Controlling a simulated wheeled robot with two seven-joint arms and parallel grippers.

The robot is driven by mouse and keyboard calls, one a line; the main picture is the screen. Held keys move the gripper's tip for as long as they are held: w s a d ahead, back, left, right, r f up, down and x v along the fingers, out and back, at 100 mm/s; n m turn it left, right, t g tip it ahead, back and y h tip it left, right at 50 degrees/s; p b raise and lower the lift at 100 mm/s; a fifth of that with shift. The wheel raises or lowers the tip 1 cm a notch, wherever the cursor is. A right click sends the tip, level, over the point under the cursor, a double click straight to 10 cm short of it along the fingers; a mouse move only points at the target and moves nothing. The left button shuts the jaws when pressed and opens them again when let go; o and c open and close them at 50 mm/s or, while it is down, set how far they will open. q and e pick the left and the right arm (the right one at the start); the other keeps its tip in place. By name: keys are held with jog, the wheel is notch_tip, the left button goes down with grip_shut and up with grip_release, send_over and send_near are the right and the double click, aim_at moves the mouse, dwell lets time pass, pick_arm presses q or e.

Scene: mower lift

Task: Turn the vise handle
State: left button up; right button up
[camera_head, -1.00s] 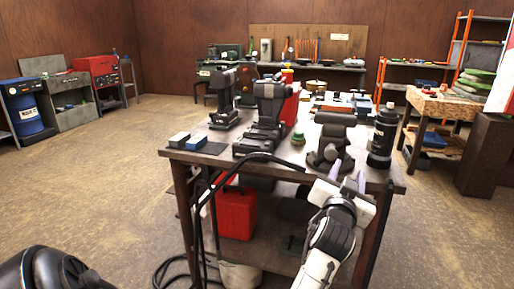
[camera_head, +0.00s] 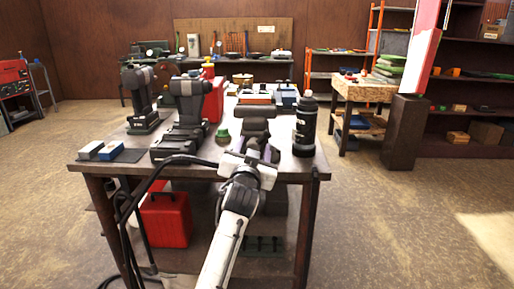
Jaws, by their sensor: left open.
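The grey vise (camera_head: 257,112) stands near the front edge of the workbench (camera_head: 282,168), right of its middle. My left arm rises from the bottom, and my left gripper (camera_head: 262,150) is at the vise's front, close to its lower part. The gripper is open; its fingers are small and partly lost against the dark vise. The vise handle cannot be made out clearly, as the gripper covers that area. I cannot tell whether the fingers touch it. My right gripper is not in view.
A black bottle (camera_head: 305,125) stands just right of the vise. A black cable crosses the bench's front edge. A red canister (camera_head: 166,217) sits on the lower shelf.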

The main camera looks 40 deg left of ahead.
pick_arm(q)
jog(key=c, duration=1.1)
jog(key=shift+o, duration=0.2)
jog(key=shift+n, duration=0.3)
jog(key=shift+n, duration=2.6)
jog(key=o, duration=1.1)
jog(key=shift+c, duration=0.2)
